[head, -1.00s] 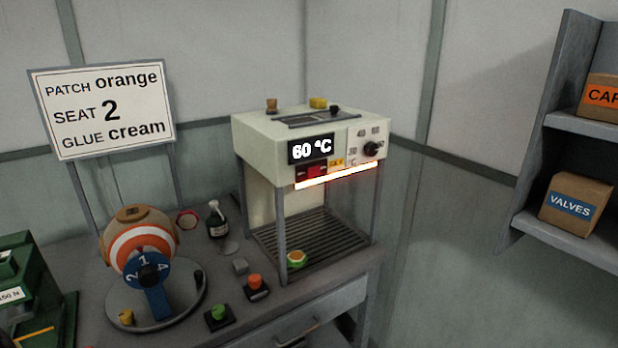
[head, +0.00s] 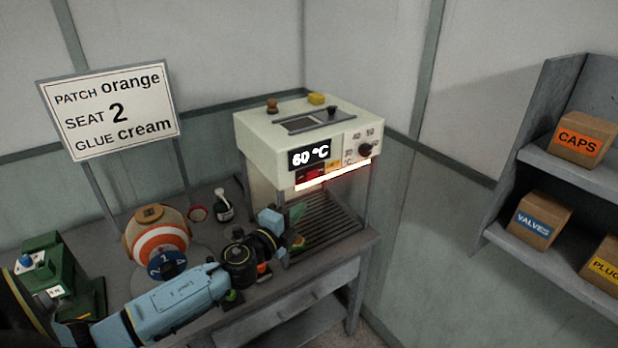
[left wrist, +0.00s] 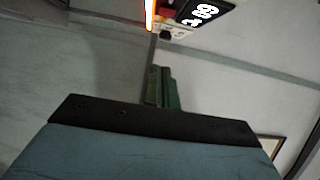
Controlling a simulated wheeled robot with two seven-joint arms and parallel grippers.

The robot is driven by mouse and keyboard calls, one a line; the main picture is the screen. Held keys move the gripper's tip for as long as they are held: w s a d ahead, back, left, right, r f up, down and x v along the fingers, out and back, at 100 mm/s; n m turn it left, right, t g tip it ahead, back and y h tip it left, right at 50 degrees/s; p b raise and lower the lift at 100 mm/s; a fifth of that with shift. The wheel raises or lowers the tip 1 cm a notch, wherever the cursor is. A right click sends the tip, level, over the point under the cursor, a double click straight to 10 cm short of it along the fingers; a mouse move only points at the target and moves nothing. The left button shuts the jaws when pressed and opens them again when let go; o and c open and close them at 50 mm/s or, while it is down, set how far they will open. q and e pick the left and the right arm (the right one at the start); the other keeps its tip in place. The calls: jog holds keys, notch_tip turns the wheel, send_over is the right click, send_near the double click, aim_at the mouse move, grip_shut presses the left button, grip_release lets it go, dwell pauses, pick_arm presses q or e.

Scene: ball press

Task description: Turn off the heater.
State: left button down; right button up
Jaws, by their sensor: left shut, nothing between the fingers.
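The heater is a cream box press (head: 272,150) on legs, with a lit display (head: 309,156) reading 60 °C. A red switch (head: 310,175) sits below the display, beside a yellow label (head: 333,165). A dark dial (head: 365,150) is on the right of the front. A bar (head: 335,176) glows orange-white along the lower front edge. My left gripper (head: 298,212) is shut and empty, in front of the press and below the switch, apart from it. Its green fingers (left wrist: 162,88) are together in the left wrist view, where the display (left wrist: 200,12) and red switch (left wrist: 168,14) show at the top.
A striped ball (head: 158,242) stands on the bench at left, near a dark bottle (head: 223,207) and a green machine (head: 55,265). A sign (head: 110,110) stands behind. Shelves with boxes (head: 540,220) are at right. My forearm hides part of the bench front.

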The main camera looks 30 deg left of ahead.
pick_arm(q)
jog(key=shift+w, duration=0.1)
send_near(312, 175)
jog(key=w+d, duration=0.5)
jog(key=w, duration=0.1)
jog(key=a, duration=0.2)
jog(key=a+b, duration=0.1)
jog(key=shift+w+a+f, duration=0.2)
jog(key=shift+w+a, duration=0.1)
jog(key=shift+a, duration=0.05)
